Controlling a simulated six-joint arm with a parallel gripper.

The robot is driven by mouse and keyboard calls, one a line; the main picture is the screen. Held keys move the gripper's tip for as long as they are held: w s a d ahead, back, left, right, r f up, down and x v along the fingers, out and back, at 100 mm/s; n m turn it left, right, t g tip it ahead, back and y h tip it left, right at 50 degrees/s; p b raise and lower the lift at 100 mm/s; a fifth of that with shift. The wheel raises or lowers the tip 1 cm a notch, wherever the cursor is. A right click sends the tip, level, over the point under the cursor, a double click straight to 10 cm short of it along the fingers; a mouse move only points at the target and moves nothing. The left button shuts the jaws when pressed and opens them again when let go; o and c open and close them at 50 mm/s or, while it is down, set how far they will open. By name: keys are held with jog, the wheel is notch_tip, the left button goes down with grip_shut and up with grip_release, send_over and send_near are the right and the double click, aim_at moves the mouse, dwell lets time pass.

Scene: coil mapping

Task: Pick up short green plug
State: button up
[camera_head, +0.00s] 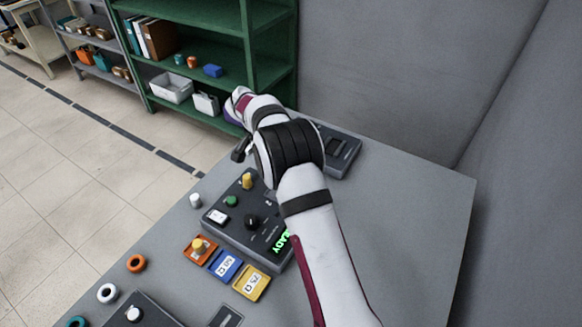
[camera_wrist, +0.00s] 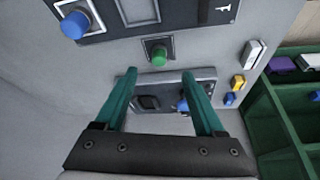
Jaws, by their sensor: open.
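In the wrist view a short green plug (camera_wrist: 158,56) stands upright on a small grey square plate. My gripper (camera_wrist: 159,75) is open, with its two teal fingers spread apart and nothing between them. The green plug lies just beyond the fingertips, between their lines, apart from both.
In the head view, orange, blue and yellow square plates (camera_head: 225,265) lie before the panel. The table's right side (camera_head: 420,210) is clear.

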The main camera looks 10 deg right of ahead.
jog(key=x, duration=0.6)
jog(key=d+x, duration=0.1)
jog(key=x, duration=0.3)
jog(key=shift+w+r, duration=0.1)
jog(key=shift+w, duration=0.1)
grip_shut()
